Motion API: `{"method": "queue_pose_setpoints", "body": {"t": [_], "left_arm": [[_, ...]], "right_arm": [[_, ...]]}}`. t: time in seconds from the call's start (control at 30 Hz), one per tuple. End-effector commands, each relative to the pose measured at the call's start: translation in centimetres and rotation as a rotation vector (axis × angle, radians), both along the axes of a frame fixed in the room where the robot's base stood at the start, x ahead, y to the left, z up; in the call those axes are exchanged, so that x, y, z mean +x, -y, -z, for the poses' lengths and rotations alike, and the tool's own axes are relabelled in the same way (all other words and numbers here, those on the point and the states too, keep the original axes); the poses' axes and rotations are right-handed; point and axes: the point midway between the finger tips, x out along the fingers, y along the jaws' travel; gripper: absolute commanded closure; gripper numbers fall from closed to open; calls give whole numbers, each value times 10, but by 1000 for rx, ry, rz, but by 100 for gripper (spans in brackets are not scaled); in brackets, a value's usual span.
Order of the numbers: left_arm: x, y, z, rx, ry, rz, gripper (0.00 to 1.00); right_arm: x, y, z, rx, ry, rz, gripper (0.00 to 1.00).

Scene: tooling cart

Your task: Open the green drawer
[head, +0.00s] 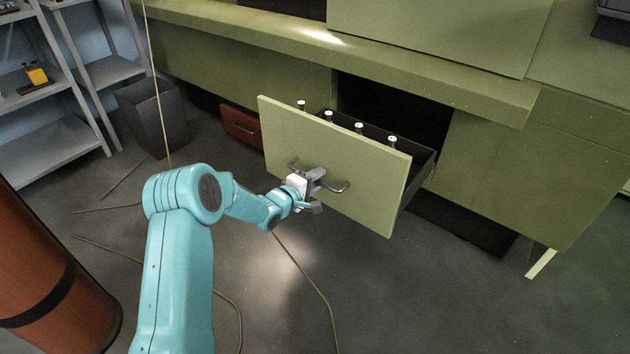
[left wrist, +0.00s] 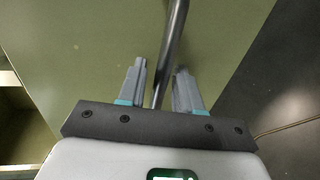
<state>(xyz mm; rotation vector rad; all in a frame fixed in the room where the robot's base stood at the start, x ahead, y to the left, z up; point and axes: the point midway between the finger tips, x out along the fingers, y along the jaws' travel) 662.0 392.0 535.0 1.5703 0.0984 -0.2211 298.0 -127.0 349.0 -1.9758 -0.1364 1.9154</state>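The green drawer (head: 345,155) stands pulled out of the green cart, with its dark inner box and side showing behind the front panel. Its grey bar handle (head: 338,188) is on the front panel and also shows in the left wrist view (left wrist: 174,40). My left gripper (head: 316,184) is at the handle, in front of the panel. In the left wrist view its two fingers (left wrist: 160,82) stand apart, one on each side of the bar, with a visible gap on the left side. My right gripper is not in view.
Several white-topped pegs (head: 359,127) stand in the drawer. A small red-brown drawer (head: 241,125) is at its left. The cart's overhanging ledge (head: 440,75) is above. A dark bin (head: 155,115), shelves (head: 45,140) and an orange cylinder (head: 45,270) are at left. Thin cables lie on the floor.

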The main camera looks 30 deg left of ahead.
Motion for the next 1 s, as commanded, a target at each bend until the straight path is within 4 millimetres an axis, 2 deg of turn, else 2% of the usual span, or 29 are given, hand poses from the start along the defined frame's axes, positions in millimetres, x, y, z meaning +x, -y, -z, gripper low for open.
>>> {"method": "queue_pose_setpoints", "body": {"t": [0.17,0.27,0.37,0.7,0.83,1.0], "left_arm": [[-3,-1,-1,0,0,-1,66],[-13,-2,-5,-1,-1,-1,66],[-33,-4,-11,0,-2,-2,66],[-120,-11,-28,-1,-3,-4,66],[-142,-12,-31,0,-2,-2,66],[-157,-13,-33,0,0,-1,66]], "right_arm": [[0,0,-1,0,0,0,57],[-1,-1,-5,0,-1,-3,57],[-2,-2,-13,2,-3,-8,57],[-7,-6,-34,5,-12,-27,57],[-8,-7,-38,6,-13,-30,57],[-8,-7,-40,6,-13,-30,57]]}}
